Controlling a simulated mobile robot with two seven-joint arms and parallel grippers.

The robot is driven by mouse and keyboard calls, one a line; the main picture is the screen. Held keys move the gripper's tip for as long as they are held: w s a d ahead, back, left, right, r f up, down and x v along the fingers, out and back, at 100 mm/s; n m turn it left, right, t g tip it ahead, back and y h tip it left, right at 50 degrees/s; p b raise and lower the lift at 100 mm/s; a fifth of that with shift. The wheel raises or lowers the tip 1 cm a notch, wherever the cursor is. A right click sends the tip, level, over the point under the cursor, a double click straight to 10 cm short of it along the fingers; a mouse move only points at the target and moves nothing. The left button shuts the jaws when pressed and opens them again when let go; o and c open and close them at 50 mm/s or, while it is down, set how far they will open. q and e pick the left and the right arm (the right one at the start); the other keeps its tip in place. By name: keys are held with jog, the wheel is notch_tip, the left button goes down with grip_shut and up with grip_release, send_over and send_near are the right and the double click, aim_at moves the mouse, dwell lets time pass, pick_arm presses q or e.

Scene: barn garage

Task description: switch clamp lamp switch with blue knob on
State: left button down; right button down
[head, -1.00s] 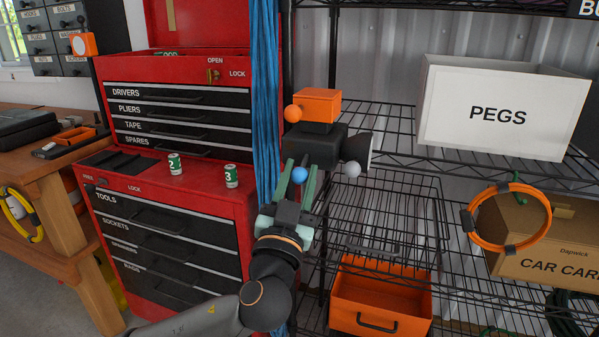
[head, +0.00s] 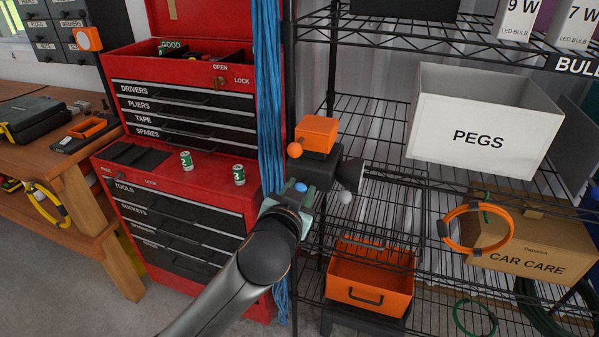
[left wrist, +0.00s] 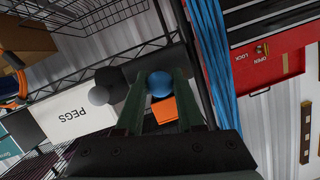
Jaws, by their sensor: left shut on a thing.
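The clamp lamp has a dark body (head: 322,174) and a cone-shaped shade on its right, and sits at the rack's front left post. An orange box (head: 317,134) and an orange knob (head: 294,150) are at its top. The blue knob (head: 300,187) is low on the near side, and a pale round bulb or knob (head: 345,197) is at the lower right. My left gripper (head: 293,188) is shut on the blue knob. The left wrist view shows the blue knob (left wrist: 159,83) between the green-grey fingertips. My right gripper is not in view.
Blue cords (head: 269,90) hang just left of the gripper. A red tool chest (head: 132,172) with two small green cans stands left. The wire rack holds a white PEGS box (head: 480,140), an orange bin (head: 368,283), a CAR CARE box (head: 535,250) and an orange cable loop.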

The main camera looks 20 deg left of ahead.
pick_arm(q)
jog(key=shift+w+r+g, duration=0.15)
jog(key=shift+r+g, duration=0.2)
jog(key=shift+g, duration=0.55)
jog(key=shift+w+r+g, duration=0.1)
jog(key=shift+r+g, duration=0.25)
jog(key=shift+g, duration=0.55)
jog(key=c, duration=0.5)
grip_release()
jog(key=shift+c, duration=0.2)
